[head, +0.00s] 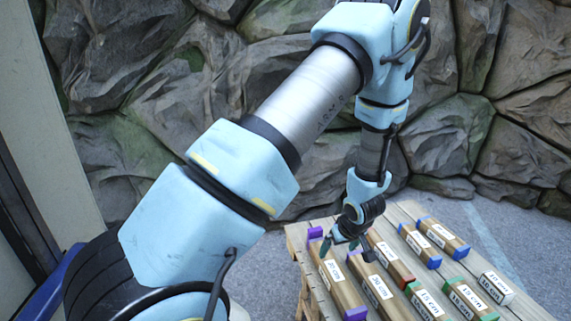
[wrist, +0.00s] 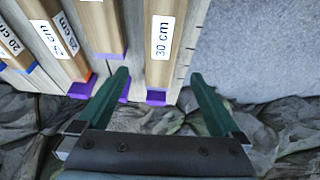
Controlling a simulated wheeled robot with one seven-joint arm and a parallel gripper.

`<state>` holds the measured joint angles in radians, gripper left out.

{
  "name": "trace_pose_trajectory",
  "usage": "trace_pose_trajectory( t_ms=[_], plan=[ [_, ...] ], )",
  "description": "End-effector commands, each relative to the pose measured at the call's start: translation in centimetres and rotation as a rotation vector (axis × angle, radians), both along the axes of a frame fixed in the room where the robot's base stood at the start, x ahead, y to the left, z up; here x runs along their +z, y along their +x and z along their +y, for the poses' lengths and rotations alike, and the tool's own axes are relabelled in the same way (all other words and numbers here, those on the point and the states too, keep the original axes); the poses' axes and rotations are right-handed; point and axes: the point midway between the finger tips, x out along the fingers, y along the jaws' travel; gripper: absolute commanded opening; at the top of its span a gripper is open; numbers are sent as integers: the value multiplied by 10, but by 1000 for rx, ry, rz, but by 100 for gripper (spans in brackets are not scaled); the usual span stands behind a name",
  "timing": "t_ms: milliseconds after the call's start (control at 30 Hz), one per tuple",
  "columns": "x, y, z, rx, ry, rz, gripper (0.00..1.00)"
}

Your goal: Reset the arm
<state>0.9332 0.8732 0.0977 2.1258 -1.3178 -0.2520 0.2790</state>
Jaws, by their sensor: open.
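My gripper (head: 343,243) hangs over the far left end of the slatted table, pointing down among the wooden bars. In the wrist view my gripper (wrist: 160,76) shows two green fingers spread wide with nothing between the tips. A wooden bar labelled 30 cm with a purple end (wrist: 160,70) lies beyond and between the fingers in that view. It looks apart from them, though the exact gap is hard to judge. My arm reaches across the head view from lower left, up and then down to the table.
The slatted wooden table (head: 403,213) carries several labelled bars with purple, red, blue and green ends, including a blue-ended bar (head: 443,236) and a white-ended one (head: 492,287). A rock wall (head: 530,150) stands behind. Grey floor (head: 535,235) is clear at the right.

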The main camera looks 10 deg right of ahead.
Motion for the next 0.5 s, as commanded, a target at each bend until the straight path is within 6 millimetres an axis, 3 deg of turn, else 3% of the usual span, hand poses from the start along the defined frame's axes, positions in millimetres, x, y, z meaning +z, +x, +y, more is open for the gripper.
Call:
trace_pose_trajectory(
  t_ms=[167,267,367,500],
  plan=[
    [60,24,31,-49,-102,50,100],
    [101,27,63,-100,-149,85,100],
    [137,22,102,-149,-168,117,100],
    [179,0,165,-213,-145,160,100]
  ],
)
